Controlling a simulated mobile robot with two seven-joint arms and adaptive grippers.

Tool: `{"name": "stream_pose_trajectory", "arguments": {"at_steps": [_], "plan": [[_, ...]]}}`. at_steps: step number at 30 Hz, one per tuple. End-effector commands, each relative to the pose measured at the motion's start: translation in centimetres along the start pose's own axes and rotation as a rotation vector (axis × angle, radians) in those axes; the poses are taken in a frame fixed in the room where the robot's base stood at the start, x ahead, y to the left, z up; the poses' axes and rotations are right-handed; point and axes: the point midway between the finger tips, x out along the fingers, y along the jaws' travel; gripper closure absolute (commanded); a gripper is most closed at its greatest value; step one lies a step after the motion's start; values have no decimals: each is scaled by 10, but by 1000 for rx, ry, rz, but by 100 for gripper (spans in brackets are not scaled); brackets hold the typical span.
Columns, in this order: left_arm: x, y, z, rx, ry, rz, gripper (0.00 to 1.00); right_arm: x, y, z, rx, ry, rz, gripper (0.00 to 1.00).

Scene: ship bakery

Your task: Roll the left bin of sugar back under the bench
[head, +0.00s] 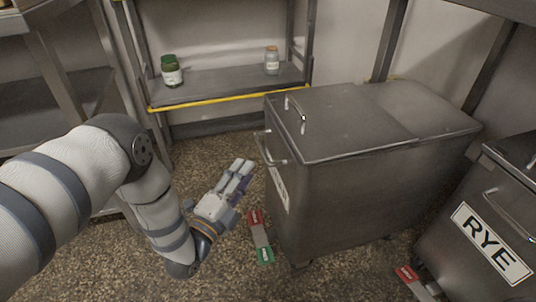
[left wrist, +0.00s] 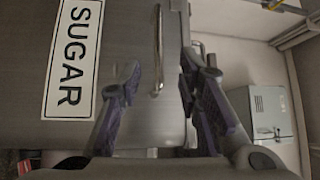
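The left bin of sugar (head: 335,200) is a grey metal bin with a lidded top, standing on the floor at centre right. Its front carries a bar handle (head: 271,148) and a white label. In the left wrist view the label (left wrist: 72,60) reads SUGAR, turned sideways, and the handle (left wrist: 158,45) shows between my finger lines. My left gripper (head: 243,168) is open and empty, just in front of the bin's front face, below and left of the handle. In the left wrist view its fingers (left wrist: 160,75) are spread apart. My right gripper is not in view.
A pedal with red and green ends (head: 260,238) sits low at the sugar bin's front. The RYE bin (head: 465,220) stands to the right, with a similar pedal (head: 414,284). Behind is a shelf (head: 215,88) with two jars. Speckled floor (head: 225,270) is clear in front.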

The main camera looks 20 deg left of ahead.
Motion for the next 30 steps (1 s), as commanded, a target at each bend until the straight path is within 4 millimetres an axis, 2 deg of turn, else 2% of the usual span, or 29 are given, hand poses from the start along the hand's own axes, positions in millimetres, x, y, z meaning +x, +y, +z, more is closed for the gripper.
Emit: {"name": "stream_pose_trajectory", "arguments": {"at_steps": [6, 12, 22, 26, 30], "plan": [[56, 5, 1, -2, -1, 1, 69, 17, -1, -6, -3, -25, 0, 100], [88, 4, 1, -2, -1, 5, 69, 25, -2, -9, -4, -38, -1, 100], [95, 2, 0, -3, -1, 6, 69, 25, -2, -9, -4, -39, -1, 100], [94, 2, 0, -3, -1, 6, 98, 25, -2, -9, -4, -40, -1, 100], [94, 2, 0, -3, -1, 6, 100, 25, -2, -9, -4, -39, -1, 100]]}}
